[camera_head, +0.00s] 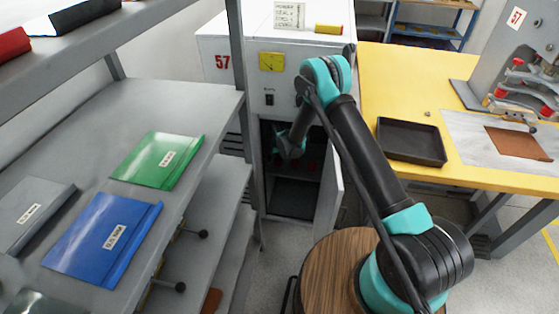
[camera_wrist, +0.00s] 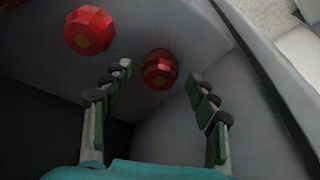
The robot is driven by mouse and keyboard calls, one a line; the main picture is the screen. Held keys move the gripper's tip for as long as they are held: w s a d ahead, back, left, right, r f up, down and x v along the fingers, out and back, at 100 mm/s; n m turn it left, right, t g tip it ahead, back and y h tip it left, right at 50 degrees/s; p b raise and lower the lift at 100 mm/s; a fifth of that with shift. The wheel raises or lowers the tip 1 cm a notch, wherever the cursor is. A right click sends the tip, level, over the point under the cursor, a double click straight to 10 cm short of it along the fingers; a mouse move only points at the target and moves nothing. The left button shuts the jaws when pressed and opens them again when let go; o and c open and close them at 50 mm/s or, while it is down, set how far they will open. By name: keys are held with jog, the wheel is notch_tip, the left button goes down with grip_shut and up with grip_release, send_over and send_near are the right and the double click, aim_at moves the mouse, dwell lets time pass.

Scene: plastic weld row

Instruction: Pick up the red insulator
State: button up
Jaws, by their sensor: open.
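My gripper (camera_wrist: 158,76) is open, its two fingers apart with nothing held between them. One red insulator (camera_wrist: 160,69), faceted with a dull yellow centre, appears between and just beyond the fingertips in the wrist view. How far it is from the fingertips is hard to tell. A second red insulator (camera_wrist: 89,30) is to the upper left, outside the left finger. A red piece at the top left corner is mostly cut off. In the head view my arm reaches into the open cabinet (camera_head: 223,47), where the insulators are small and dark.
The cabinet door (camera_head: 329,205) stands open close to my arm. A grey shelf rack (camera_head: 95,110) with green and blue binders is at left. A yellow table (camera_head: 400,75) with a black tray (camera_head: 411,142) is at right. A round wooden top (camera_head: 325,265) is in front.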

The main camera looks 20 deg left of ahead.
jog(key=c, duration=1.2)
jog(key=shift+c, duration=0.2)
jog(key=shift+r, duration=0.1)
